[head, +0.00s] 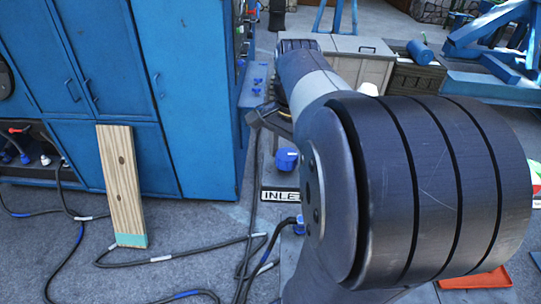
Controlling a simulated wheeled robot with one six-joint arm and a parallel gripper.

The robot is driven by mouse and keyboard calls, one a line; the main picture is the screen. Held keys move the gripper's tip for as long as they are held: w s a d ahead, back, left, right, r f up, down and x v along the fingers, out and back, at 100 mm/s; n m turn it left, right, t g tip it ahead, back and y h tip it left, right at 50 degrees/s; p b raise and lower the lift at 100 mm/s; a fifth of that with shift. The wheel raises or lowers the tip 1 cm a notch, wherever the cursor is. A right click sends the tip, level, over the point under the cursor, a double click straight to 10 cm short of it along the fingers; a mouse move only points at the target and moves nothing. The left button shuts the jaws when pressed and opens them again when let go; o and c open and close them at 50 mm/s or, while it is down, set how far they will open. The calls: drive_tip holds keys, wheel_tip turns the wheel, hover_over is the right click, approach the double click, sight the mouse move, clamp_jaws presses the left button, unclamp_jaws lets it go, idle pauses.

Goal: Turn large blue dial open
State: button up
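A round blue knob-like part (286,160), which may be the large blue dial, shows just left of my arm and above the INLET label (281,195). Its setting cannot be read at this size. My arm fills the middle and right of the view and hides much of what lies behind it. A dark part that looks like my gripper (268,117) shows beyond the forearm, above the blue part and apart from it in the picture. Its fingers are too small and covered to tell open from shut. Nothing can be seen held in it.
Blue cabinets (110,80) stand at left, with a wooden plank (121,185) leaning on them. Black cables (190,250) lie across the grey floor. A blue connector (299,225) shows below the label. An orange tray (476,281) lies lower right. Grey crates (350,62) stand behind.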

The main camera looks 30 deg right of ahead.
sight(286, 158)
drive_tip(key=shift+w+r, duration=0.1)
drive_tip(key=shift+r, duration=0.25)
wheel_tip(286, 158, up, 10)
drive_tip(key=shift+s+a+r, duration=0.15)
drive_tip(key=shift+s+a, duration=0.05)
drive_tip(key=shift+a, duration=0.2)
drive_tip(key=f, duration=1.1)
drive_tip(key=shift+w+d, duration=0.25)
drive_tip(key=shift+d, duration=0.1)
drive_tip(key=shift+r, duration=0.1)
